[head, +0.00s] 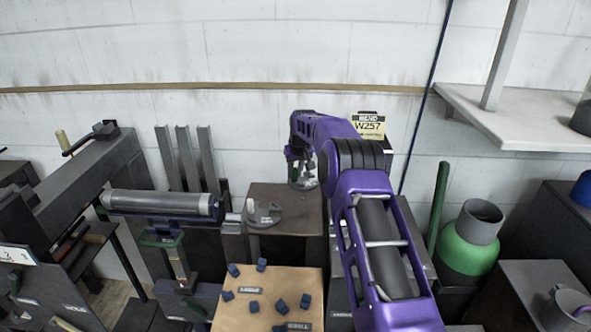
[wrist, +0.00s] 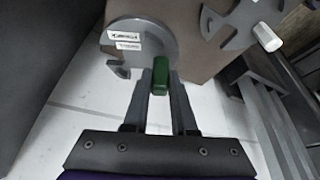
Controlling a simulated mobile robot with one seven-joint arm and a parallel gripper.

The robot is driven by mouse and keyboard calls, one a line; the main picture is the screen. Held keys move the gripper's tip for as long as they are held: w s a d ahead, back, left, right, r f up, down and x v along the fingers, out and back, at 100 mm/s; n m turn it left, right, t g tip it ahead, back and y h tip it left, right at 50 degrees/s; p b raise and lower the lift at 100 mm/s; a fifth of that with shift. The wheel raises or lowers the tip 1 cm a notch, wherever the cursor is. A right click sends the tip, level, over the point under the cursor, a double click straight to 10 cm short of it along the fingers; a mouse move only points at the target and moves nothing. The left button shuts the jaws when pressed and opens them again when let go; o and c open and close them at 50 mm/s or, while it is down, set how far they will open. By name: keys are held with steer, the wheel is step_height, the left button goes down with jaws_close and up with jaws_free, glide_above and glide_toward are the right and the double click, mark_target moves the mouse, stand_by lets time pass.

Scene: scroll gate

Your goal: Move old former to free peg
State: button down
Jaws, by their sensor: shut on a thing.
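My gripper (wrist: 162,88) is shut on a green grip (wrist: 160,72) at the edge of a grey disc-shaped former (wrist: 150,42) with two white labels and a notched rim. In the head view my gripper (head: 299,160) hangs near the brown block's back right, with the held grey former (head: 303,178) below it, partly hidden by my arm. A second grey notched former (head: 264,215) with a white grip lies on the brown block (head: 288,197); it also shows in the wrist view (wrist: 238,22), with its white grip (wrist: 266,37). I cannot make out a free peg.
A tan board (head: 235,310) with several small blue blocks lies in front. A machine with a grey roller (head: 160,203) stands left, and upright grey bars (head: 187,157) stand behind it. A green gas cylinder (head: 468,250) and a wall shelf (head: 520,115) are on the right.

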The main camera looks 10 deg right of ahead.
mark_target(296, 184)
steer(key=shift+f+b, duration=1.9)
steer(key=shift+f, duration=1.35)
steer(key=shift+f, duration=0.3)
steer(key=c, duration=0.8)
jaws_free()
steer(key=shift+o, duration=0.8)
steer(key=shift+s+f, duration=0.15)
steer(key=v, duration=1.7)
steer(key=shift+r, duration=0.3)
